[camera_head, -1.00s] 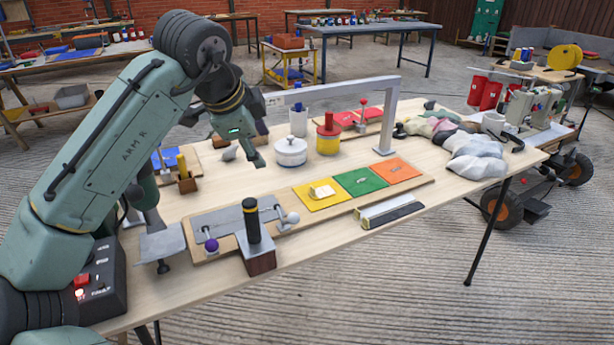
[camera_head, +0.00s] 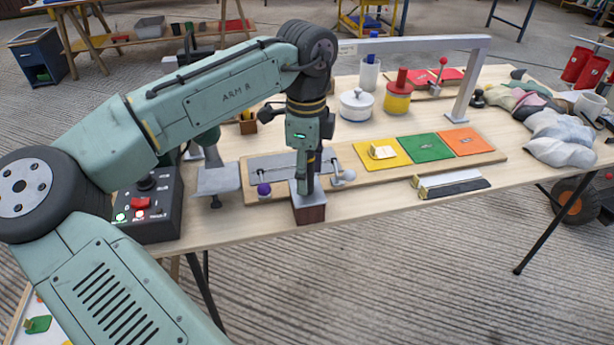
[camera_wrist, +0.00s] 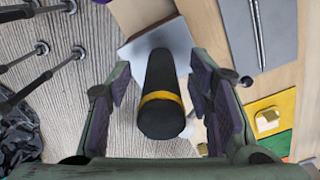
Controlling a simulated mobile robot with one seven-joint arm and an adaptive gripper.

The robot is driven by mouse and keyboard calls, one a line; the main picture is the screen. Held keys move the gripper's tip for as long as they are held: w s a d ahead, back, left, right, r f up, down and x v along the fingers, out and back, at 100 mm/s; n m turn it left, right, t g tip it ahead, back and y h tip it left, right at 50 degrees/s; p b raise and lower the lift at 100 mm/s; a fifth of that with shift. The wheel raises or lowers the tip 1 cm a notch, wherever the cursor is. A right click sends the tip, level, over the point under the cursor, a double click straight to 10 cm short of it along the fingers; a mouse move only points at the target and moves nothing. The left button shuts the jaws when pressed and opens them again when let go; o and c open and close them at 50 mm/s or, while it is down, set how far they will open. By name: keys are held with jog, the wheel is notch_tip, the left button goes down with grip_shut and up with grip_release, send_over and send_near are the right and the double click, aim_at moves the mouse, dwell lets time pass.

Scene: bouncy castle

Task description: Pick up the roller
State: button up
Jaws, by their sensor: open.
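The roller (camera_wrist: 162,88) is a black cylinder with a yellow band, standing upright on a dark wooden block (camera_head: 309,212) with a grey top plate at the table's front edge. In the head view my gripper (camera_head: 307,172) points down over the block and mostly hides the roller. In the wrist view my gripper (camera_wrist: 158,84) is open, with purple-padded fingers on both sides of the roller. A gap shows between each finger and the roller, whose near end faces the camera.
A wooden board with a grey plate (camera_head: 278,165), a purple knob (camera_head: 263,189) and a white ball (camera_head: 347,176) lies close behind the block. Yellow, green and orange squares lie right. A control box (camera_head: 150,212) stands left. A grey metal frame (camera_head: 468,80) arches over the back.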

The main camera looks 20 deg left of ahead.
notch_tip(320, 180, down, 2)
jog(key=shift+f, duration=0.1)
grip_shut()
dwell(0.6)
